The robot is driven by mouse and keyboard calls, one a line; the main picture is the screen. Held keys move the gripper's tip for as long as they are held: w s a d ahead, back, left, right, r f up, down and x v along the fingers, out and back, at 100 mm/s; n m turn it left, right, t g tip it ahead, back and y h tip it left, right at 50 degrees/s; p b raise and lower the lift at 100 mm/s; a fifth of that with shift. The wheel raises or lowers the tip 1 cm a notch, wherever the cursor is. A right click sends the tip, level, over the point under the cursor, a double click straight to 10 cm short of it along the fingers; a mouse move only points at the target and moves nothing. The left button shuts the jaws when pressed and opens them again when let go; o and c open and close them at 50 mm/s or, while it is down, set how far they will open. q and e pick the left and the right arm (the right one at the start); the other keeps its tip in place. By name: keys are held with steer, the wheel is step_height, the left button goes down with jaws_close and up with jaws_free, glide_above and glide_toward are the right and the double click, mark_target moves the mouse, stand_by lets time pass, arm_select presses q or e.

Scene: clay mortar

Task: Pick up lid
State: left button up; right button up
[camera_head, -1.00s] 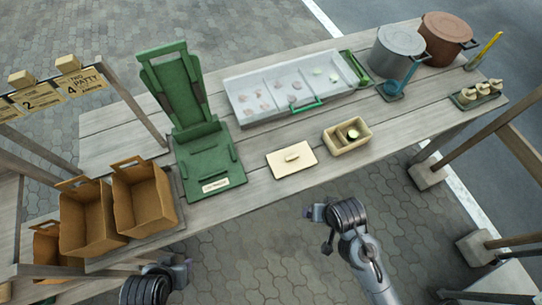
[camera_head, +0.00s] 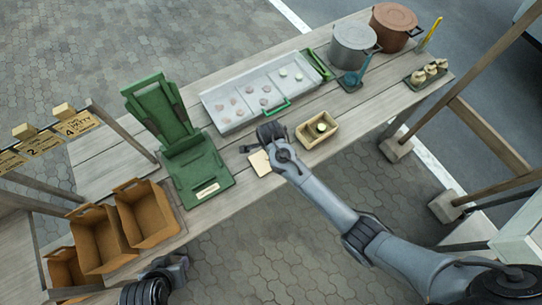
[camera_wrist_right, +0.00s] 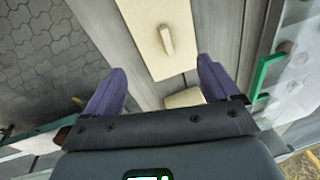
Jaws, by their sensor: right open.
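The lid is a flat cream rectangle (camera_head: 259,165) with a bar handle, lying on the wooden table right of the green press. My right gripper (camera_head: 270,140) is above it and hides much of it in the head view. In the right wrist view the lid (camera_wrist_right: 150,45) and its raised handle (camera_wrist_right: 166,40) show beyond the fingertips. The right gripper (camera_wrist_right: 160,82) is open and empty there, with its two purple fingers apart. My left gripper (camera_head: 178,268) is at the bottom left, off the table; its jaws are unclear.
A cream box (camera_head: 304,138) with a green round thing inside stands right of the lid. The green press (camera_head: 205,180) is left. A metal tray (camera_head: 222,116) with several small items lies behind.

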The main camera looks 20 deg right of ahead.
steer(key=shift+w+d+f+b, duration=0.15)
steer(key=shift+f+b, duration=0.15)
steer(key=shift+f, duration=1.75)
steer(key=shift+w+d+f+b, duration=0.1)
steer(key=shift+f+b, duration=0.2)
steer(key=shift+f, duration=1.75)
steer(key=c, duration=1)
